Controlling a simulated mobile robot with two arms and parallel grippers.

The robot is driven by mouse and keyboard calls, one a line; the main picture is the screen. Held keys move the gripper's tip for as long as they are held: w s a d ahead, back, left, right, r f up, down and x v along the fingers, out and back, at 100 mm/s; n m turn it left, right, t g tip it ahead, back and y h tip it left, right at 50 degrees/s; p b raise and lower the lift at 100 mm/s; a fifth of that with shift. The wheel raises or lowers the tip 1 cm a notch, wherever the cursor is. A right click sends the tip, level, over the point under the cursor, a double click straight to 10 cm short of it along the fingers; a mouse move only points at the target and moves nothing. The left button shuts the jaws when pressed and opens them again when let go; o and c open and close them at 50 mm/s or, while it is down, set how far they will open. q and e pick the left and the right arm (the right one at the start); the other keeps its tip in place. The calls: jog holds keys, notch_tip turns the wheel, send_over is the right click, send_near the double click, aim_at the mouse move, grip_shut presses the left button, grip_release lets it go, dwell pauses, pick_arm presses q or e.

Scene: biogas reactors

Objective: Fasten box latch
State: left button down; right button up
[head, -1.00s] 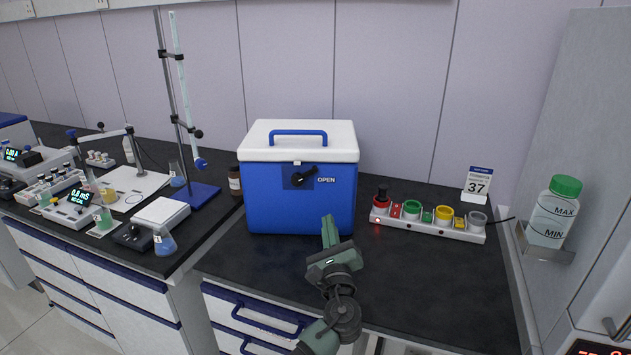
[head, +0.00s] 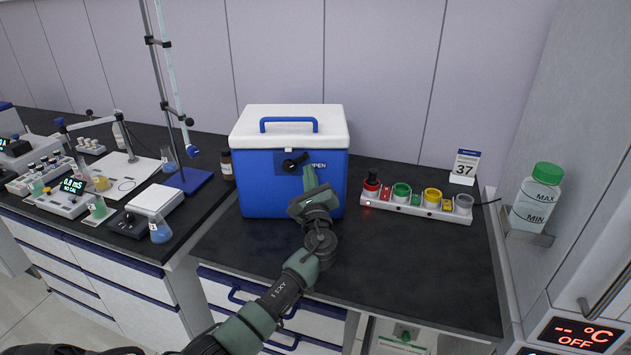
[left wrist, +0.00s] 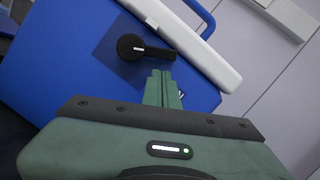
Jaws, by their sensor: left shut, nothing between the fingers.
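The blue cool box (head: 262,192) with a white lid (head: 290,122) and blue handle stands upright on the dark bench. Its black latch (head: 293,162) sits on a dark blue plate at the top front, its lever pointing right toward the partly covered word "OPEN". In the left wrist view the latch (left wrist: 140,48) shows a round hub and a lever. My left gripper (head: 309,174) is shut and empty in front of the box, its fingertips just below and right of the lever. The closed fingers (left wrist: 161,80) look close to the lever; contact is unclear. My right gripper is out of view.
A white rack (head: 420,208) with colored jars and a card reading 37 (head: 465,166) stand right of the box. A brown bottle (head: 227,165) and a burette stand (head: 190,180) are at left. The bench front right (head: 430,270) is clear.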

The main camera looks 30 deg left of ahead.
pick_arm(q)
jog(key=shift+s+a+r, duration=0.1)
jog(key=shift+s+r, duration=0.1)
jog(key=shift+r, duration=0.25)
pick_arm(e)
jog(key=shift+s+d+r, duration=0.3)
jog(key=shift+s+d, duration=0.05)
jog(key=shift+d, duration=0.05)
pick_arm(q)
jog(key=shift+w, duration=0.1)
